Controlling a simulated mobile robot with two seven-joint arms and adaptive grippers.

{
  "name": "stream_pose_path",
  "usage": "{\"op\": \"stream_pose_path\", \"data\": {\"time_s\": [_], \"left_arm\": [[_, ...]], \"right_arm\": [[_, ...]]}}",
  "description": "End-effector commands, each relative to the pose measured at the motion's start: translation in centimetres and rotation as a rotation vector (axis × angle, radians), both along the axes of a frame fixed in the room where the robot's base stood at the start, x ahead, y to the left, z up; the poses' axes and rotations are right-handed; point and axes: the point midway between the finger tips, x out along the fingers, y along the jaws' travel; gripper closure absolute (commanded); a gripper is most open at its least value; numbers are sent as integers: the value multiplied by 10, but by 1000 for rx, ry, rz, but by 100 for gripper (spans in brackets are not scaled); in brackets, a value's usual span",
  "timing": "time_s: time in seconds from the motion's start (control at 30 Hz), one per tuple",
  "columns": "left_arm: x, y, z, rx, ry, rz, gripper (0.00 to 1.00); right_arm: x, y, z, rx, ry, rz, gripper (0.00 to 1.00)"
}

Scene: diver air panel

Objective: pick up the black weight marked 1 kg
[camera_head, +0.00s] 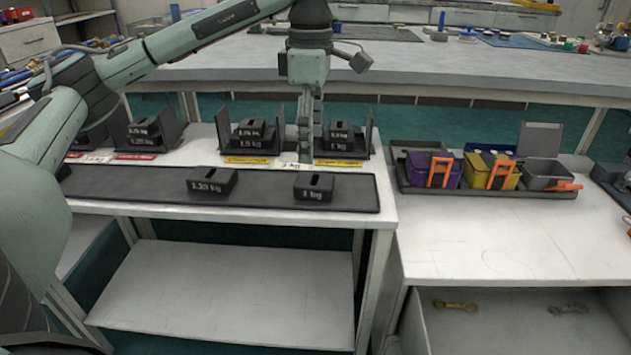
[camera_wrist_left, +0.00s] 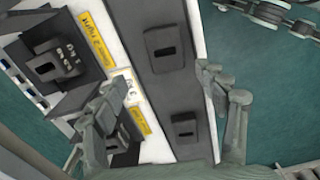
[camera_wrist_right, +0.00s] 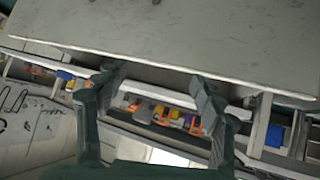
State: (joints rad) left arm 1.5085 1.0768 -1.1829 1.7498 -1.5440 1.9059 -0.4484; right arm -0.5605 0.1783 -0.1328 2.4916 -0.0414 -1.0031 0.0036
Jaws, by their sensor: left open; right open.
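The black weight marked 1 kg (camera_head: 314,186) sits on the dark mat (camera_head: 130,187), near its right end. It has a slot in its top, and it also shows in the left wrist view (camera_wrist_left: 163,47). My left gripper (camera_head: 304,150) is open and points down, behind and above this weight, near the holders. In the left wrist view its fingers (camera_wrist_left: 168,112) are apart with nothing gripped. My right gripper (camera_wrist_right: 153,95) shows only in its wrist view, open and empty. A second black weight, marked 1.25 kg (camera_head: 212,181), sits left on the same mat; it also shows in the left wrist view (camera_wrist_left: 184,128).
Holders with stacked black weights (camera_head: 252,135) (camera_head: 341,137) stand behind the mat, with yellow labels (camera_head: 338,162) in front. A tray (camera_head: 480,190) with purple, yellow and grey containers is on the right bench. The front of the right bench (camera_head: 510,235) is clear.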

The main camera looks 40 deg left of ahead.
Motion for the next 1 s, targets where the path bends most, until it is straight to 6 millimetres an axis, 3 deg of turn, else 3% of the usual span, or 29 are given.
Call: {"op": "stream_pose_path", "data": {"time_s": [0.5,0.8,1.0], "left_arm": [[-5,-10,-67,-3,2,-2,28],[-5,-11,-74,-4,0,-2,28],[-5,-11,-73,-4,0,-2,50]], "right_arm": [[14,19,19,46,-117,34,32],[16,21,23,52,-135,38,32],[16,21,22,52,-134,38,32]]}}
